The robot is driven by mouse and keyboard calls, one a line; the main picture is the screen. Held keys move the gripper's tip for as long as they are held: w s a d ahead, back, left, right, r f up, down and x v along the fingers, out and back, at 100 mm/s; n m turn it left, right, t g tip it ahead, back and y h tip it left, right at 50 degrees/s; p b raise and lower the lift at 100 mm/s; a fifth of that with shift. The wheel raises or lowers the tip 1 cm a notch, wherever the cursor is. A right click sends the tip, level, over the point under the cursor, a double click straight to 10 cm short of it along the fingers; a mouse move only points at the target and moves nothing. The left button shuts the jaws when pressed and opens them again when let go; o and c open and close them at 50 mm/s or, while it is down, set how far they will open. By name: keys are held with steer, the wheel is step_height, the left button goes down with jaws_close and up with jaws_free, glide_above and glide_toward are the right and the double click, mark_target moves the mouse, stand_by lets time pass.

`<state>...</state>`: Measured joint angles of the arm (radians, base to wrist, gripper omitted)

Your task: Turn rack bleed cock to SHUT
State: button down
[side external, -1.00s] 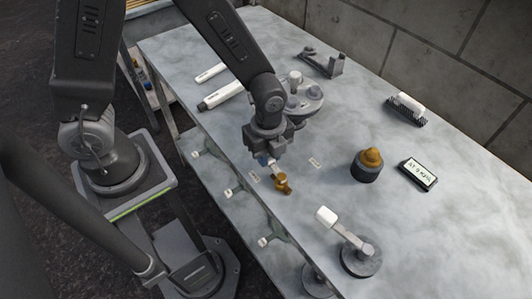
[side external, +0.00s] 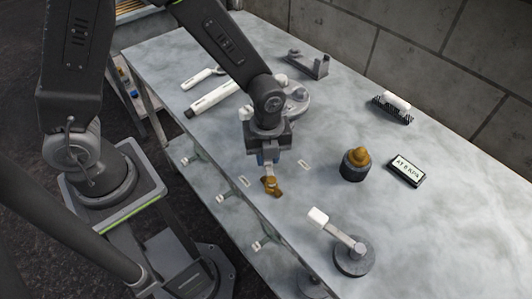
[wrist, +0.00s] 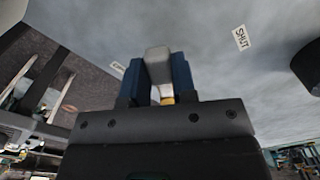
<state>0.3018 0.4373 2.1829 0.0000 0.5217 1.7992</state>
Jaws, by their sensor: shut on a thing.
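The bleed cock has a brass body (side external: 271,188) near the front edge of the bench and a pale grey lever (wrist: 158,66). My gripper (side external: 266,165) is at the cock, pointing down. In the wrist view its blue fingers (wrist: 159,80) are shut on the lever, one on each side. A bit of brass shows under the lever. The SHUT label (wrist: 241,38) lies on the bench to the right of the fingers, apart from the lever. A second label (wrist: 118,68), too small to read, lies to the left. The lever points between the two labels.
To the right stand a brass-topped black knob (side external: 356,164), a small display (side external: 406,170) and a white-handled lever on a round base (side external: 353,255). A brush (side external: 392,106) and a grey bracket (side external: 307,63) are farther back. A round flanged fitting (side external: 296,101) stands behind my gripper.

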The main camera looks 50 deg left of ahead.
steer(key=c, duration=0.9)
jaws_free()
steer(key=shift+r, duration=0.15)
step_height(320, 180, up, 14)
steer(key=shift+f, duration=0.2)
